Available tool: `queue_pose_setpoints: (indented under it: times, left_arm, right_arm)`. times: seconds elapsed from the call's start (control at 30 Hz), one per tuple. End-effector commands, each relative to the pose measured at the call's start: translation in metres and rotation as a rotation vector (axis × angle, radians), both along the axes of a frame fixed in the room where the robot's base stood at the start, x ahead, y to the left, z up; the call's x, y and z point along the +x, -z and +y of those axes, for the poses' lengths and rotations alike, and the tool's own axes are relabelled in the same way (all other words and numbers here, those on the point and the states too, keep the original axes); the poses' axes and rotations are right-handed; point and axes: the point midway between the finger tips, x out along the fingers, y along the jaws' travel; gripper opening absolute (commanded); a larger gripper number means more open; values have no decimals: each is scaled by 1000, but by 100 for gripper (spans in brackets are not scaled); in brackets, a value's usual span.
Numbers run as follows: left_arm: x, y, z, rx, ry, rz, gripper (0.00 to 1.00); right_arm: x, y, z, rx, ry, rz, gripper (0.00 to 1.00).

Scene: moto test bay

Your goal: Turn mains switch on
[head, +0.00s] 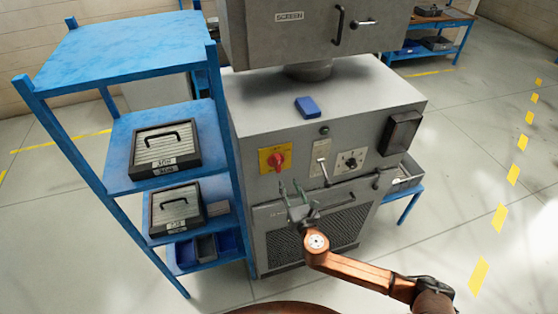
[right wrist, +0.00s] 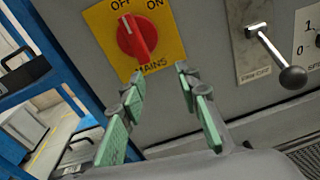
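The mains switch is a red rotary knob (head: 277,160) on a yellow plate at the left of the grey machine's front panel. In the right wrist view the red knob (right wrist: 134,38) shows a white mark near its upper end, toward the word OFF. The yellow plate (right wrist: 172,44) also reads ON and MAINS. My right gripper (head: 291,188) is in front of the panel, just below and slightly right of the switch. In the right wrist view its green-padded fingers (right wrist: 158,88) are apart with nothing between them, short of the knob. My left gripper is not in view.
A lever with a dark ball (right wrist: 292,77) and a speed dial (head: 350,161) sit right of the switch. A blue rack (head: 125,115) with black cases stands close on the left. A blue box (head: 307,107) lies on the machine's top. Floor at right is clear.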

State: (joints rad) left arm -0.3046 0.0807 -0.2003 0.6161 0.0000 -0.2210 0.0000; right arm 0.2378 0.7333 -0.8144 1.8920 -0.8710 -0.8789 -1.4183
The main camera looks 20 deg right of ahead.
Motion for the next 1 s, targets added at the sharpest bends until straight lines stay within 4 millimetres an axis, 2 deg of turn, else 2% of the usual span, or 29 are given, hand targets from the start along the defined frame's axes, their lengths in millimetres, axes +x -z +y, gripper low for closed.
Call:
queue_pose_setpoints:
  times: [0.03,0.1,0.2,0.63,0.8,1.0]
  left_arm:
    - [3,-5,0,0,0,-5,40]
    - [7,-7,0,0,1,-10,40]
    - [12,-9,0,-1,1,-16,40]
    - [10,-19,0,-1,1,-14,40]
    - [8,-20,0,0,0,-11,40]
    - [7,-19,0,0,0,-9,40]
  right_arm:
    - [-5,-23,7,-43,-18,-34,30]
    - [-9,-40,14,-86,-33,-64,30]
    - [-8,-50,18,-113,-38,-84,30]
    - [53,-50,20,-113,-38,-84,30]
    - [64,-49,20,-112,-38,-83,30]
    - [66,-48,20,-110,-38,-83,30]
